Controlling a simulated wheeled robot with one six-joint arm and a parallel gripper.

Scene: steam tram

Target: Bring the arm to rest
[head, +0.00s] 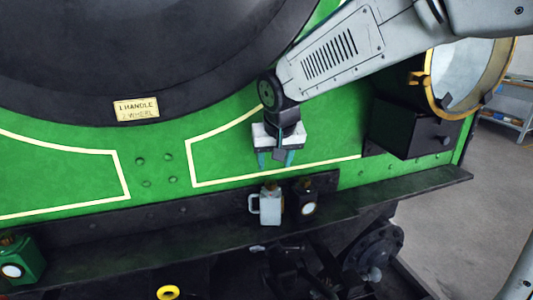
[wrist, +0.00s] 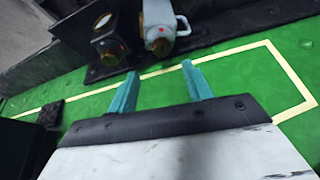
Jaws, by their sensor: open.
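My gripper (head: 275,158) hangs from my grey arm, which reaches in from the upper right in the head view. Its two teal fingers point down in front of the green panel, above a narrow dark ledge. In the wrist view the fingers (wrist: 157,85) stand apart with nothing between them, so my gripper is open and empty. A grey lamp with a handle (head: 270,204) and a black lamp (head: 302,204) stand side by side on the ledge just below the fingers. In the wrist view the grey lamp (wrist: 163,25) and black lamp (wrist: 112,42) show beyond the fingertips.
A green lamp (head: 21,260) stands at the lower left. A black box (head: 412,130) and a large brass-rimmed headlamp (head: 470,75) jut out at the right, near my arm. A brass plate (head: 136,109) is fixed on the dark round front. Open floor (head: 450,230) lies at the right.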

